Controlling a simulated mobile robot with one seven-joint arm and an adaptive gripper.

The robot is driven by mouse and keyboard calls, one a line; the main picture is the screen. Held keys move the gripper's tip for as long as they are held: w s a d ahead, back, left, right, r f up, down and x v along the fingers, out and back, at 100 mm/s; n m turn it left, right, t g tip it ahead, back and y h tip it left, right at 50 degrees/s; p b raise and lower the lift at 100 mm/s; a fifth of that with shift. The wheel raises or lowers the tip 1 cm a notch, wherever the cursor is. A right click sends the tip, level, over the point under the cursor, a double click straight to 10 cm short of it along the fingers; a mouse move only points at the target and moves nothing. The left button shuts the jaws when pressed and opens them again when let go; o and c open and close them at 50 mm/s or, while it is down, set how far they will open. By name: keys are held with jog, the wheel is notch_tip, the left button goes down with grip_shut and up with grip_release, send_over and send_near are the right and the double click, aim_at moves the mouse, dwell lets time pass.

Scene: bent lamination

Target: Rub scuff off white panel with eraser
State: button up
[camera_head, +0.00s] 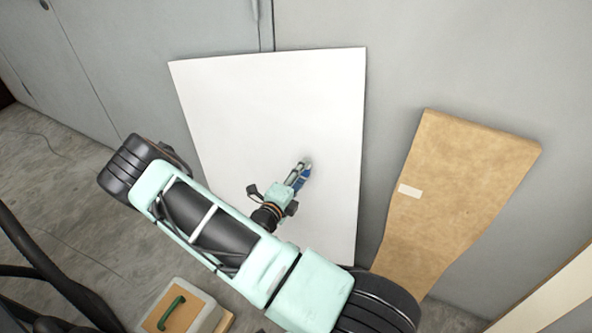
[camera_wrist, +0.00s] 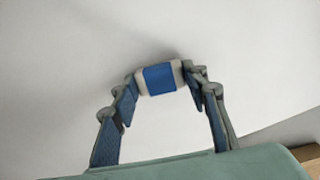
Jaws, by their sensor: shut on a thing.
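The white panel (camera_head: 270,110) leans against a grey wall. My gripper (camera_head: 303,172) is at the panel's lower right part, with its tips close to the surface. In the wrist view, it is shut on the eraser (camera_wrist: 160,78), a white block with a blue sleeve, gripped at its two ends. The eraser's far side faces the panel (camera_wrist: 250,60); whether it touches I cannot tell. A faint grey smudge (camera_head: 308,160) shows at the gripper tips in the head view, and a soft grey patch lies beyond the eraser in the wrist view. Either could be scuff or shadow.
A wavy brown board (camera_head: 450,190) with a pale label leans on the wall right of the panel. A dark cable or hose (camera_head: 50,270) lies at the left. The panel's upper part is clear.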

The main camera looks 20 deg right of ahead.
jog(key=shift+a, duration=0.1)
jog(key=shift+p+v, duration=1.05)
jog(key=shift+v, duration=1.9)
jog(key=shift+p+v, duration=0.5)
jog(key=shift+v, duration=1)
